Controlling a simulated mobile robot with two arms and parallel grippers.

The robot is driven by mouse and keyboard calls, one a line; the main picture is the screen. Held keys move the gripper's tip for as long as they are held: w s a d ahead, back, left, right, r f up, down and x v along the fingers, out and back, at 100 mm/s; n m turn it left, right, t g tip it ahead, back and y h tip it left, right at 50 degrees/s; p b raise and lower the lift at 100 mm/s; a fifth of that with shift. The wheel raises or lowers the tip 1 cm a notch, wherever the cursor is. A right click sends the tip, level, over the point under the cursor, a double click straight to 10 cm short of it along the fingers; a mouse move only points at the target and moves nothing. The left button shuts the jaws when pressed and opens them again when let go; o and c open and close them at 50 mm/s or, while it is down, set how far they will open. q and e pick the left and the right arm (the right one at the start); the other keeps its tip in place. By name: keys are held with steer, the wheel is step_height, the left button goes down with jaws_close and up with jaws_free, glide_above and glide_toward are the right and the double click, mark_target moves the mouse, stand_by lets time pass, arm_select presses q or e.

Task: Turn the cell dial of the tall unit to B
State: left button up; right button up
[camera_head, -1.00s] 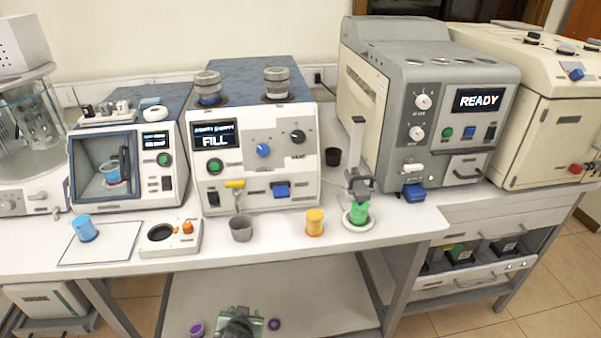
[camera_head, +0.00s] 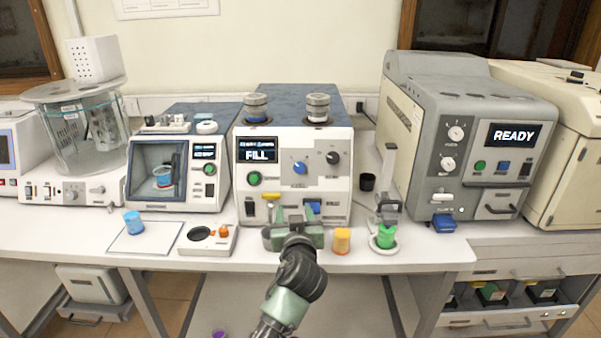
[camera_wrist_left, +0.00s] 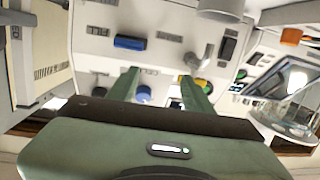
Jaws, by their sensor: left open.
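The middle unit (camera_head: 330,185) is white with a blue top, two cylindrical cells and a display reading FILL. Its front carries a blue dial (camera_head: 299,168) and a black dial (camera_head: 333,158); their labels are too small to read. The blue dial also shows in the left wrist view (camera_wrist_left: 143,93), near one fingertip. My left gripper (camera_head: 293,213) is open and empty, in front of the unit's lower front and below the dials, apart from them. Its two fingers (camera_wrist_left: 160,76) reach towards the panel in the wrist view. My right gripper is not in view.
A yellow lever (camera_head: 271,197) and a blue lever (camera_head: 313,207) sit low on the unit. An orange cup (camera_head: 342,240) and a green container (camera_head: 385,237) stand right of my gripper. A grey unit reading READY (camera_head: 475,150) is further right.

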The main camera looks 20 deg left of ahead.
arm_select(q)
steer(key=t, duration=0.1)
glide_toward(299, 168)
steer(key=shift+n+y, duration=0.3)
steer(key=p+x, duration=0.2)
steer(key=x, duration=0.6)
steer(key=shift+w+d+f, duration=0.1)
steer(key=shift+w+d, duration=0.05)
jaws_close()
